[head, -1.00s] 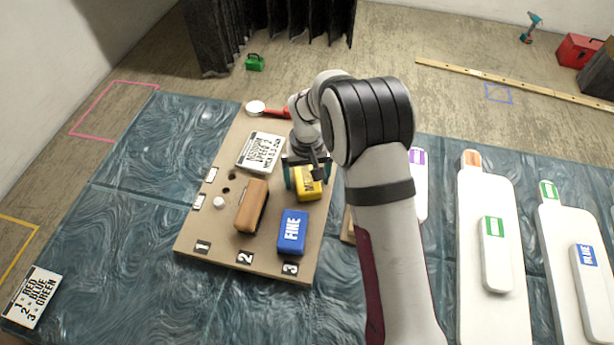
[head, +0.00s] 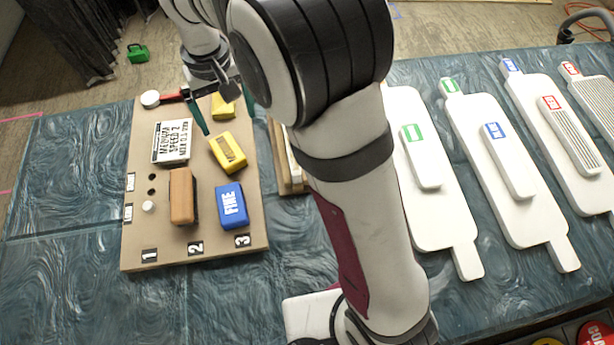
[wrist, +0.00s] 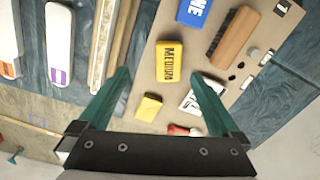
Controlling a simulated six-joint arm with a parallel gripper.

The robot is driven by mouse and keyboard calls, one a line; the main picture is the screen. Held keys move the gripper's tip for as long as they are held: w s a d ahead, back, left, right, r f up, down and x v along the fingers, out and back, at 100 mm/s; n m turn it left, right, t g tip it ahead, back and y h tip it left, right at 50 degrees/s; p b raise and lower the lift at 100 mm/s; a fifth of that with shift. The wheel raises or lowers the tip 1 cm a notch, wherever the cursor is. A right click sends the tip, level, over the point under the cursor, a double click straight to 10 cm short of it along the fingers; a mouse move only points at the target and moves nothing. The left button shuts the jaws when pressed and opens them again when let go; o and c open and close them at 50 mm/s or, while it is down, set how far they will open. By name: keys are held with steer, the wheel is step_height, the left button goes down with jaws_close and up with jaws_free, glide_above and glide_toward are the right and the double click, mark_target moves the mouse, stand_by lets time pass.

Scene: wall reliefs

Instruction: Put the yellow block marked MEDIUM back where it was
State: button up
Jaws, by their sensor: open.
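The yellow block marked MEDIUM (head: 227,152) lies on the tan board (head: 140,238), slightly turned, behind the blue FINE block (head: 231,206). It also shows in the wrist view (wrist: 170,63), its lettering clear. My gripper (head: 228,120) is open and empty, above the back of the board and apart from the MEDIUM block. In the wrist view its teal fingers (wrist: 160,75) are spread wide, with the block beyond and between their tips. A smaller yellow block (wrist: 149,107) lies near it; in the head view it is partly visible between the fingers (head: 222,106).
Wooden strips (head: 287,165) and several white paddle-shaped panels (head: 435,170) stand to the right.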

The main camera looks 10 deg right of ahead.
steer(key=s+d+r+m, duration=0.4)
steer(key=s+d+r, duration=0.2)
steer(key=s+d, duration=0.4)
steer(key=s+d+f+m+y, duration=0.1)
steer(key=s+d+f+m, duration=0.1)
steer(key=s, duration=1.3)
steer(key=d+m, duration=0.1)
steer(key=m, duration=0.1)
steer(key=shift+s+d+f+m+y, duration=0.2)
steer(key=shift+s+m+y, duration=0.1)
steer(key=shift+s+m, duration=0.1)
